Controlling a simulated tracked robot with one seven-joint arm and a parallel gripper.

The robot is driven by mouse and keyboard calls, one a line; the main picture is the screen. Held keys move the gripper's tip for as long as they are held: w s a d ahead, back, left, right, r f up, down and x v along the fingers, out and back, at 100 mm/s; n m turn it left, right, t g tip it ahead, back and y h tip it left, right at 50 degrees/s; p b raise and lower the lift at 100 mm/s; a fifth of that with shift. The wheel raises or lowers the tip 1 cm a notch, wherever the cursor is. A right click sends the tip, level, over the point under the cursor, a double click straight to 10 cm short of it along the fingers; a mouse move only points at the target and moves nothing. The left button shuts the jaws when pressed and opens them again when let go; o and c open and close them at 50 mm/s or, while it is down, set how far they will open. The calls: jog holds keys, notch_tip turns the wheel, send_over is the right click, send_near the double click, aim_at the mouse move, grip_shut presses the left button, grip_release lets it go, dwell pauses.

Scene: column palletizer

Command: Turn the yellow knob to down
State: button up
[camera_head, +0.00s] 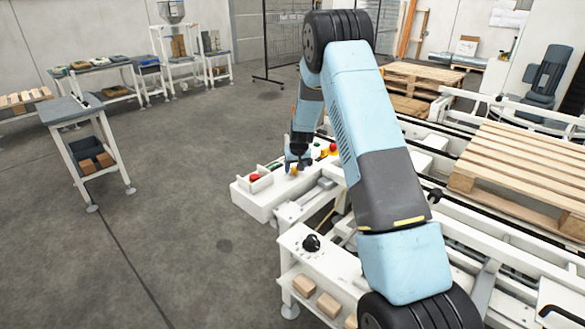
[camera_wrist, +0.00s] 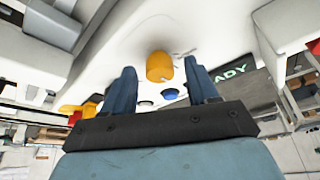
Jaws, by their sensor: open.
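The yellow knob (camera_wrist: 160,66) is a short cylinder on the white control panel (camera_wrist: 120,60) in the wrist view. My gripper (camera_wrist: 160,75) is open, with one blue finger on each side of the knob and a visible gap to both. I cannot tell how deep the fingertips reach along it. In the head view the yellow knob (camera_head: 294,169) shows small at my gripper (camera_head: 291,167), on the white console (camera_head: 262,200). The knob's pointer direction is not clear.
A blue button (camera_wrist: 170,94) and a dark READY display (camera_wrist: 228,75) are close to my fingers. A red button (camera_head: 254,177) sits at the console's left end. A black knob (camera_head: 311,243) is on a nearer white stand. A wooden pallet (camera_head: 525,165) lies on the conveyor at right.

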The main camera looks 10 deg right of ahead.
jog(key=c, duration=1)
jog(key=shift+a, duration=0.5)
jog(key=shift+d, duration=0.35)
jog(key=shift+c, duration=0.2)
jog(key=shift+d+n+y, duration=0.15)
jog(key=shift+n+y, duration=0.25)
jog(key=shift+n, duration=0.6)
jog(key=n, duration=0.2)
jog(key=n+y, duration=0.1)
jog(key=n, duration=0.1)
jog(key=shift+w+d+g+y, duration=0.1)
jog(key=shift+g+y, duration=0.2)
jog(key=shift+n+g+y, duration=0.3)
jog(key=shift+n+y, duration=0.1)
jog(key=shift+n, duration=1)
